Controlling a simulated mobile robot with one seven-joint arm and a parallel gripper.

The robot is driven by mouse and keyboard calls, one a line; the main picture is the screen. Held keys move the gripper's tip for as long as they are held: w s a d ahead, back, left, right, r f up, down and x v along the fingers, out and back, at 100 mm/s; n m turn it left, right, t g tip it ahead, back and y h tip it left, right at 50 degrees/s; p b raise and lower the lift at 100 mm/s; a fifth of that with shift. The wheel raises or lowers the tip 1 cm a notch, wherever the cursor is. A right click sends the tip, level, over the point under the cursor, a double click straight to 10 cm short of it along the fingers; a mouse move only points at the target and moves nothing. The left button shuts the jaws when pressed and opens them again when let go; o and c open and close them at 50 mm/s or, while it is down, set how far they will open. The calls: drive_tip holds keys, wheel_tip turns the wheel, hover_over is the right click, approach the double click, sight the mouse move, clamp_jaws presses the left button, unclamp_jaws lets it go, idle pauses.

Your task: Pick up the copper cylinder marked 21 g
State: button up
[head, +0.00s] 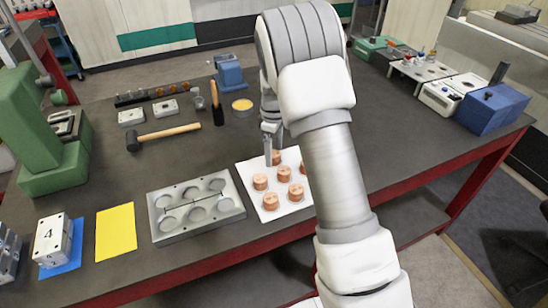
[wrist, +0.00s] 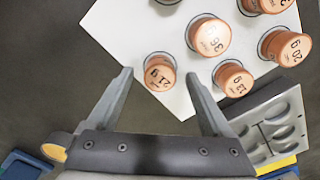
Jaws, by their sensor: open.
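The copper cylinder marked 21 g (wrist: 160,72) stands near a corner of the white board (wrist: 120,32), and its label reads clearly in the wrist view. In the head view it appears to be the copper cylinder (head: 276,157) at the board's far side, right by my gripper. My gripper (wrist: 160,76) is open, with one fingertip on either side of the 21 g cylinder in the picture. No contact shows, and I cannot tell the height gap. In the head view my gripper (head: 270,146) points down and my arm hides part of the board.
Copper cylinders marked 36 g (wrist: 210,36), 13 g (wrist: 233,79) and 20 g (wrist: 287,46) stand close by on the board. A grey mould base (head: 196,207) lies left of it. A hammer (head: 163,136) and a yellow dish (head: 242,105) lie farther back.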

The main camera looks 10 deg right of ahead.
drive_tip(key=shift+f, duration=0.25)
clamp_jaws()
idle(0.3)
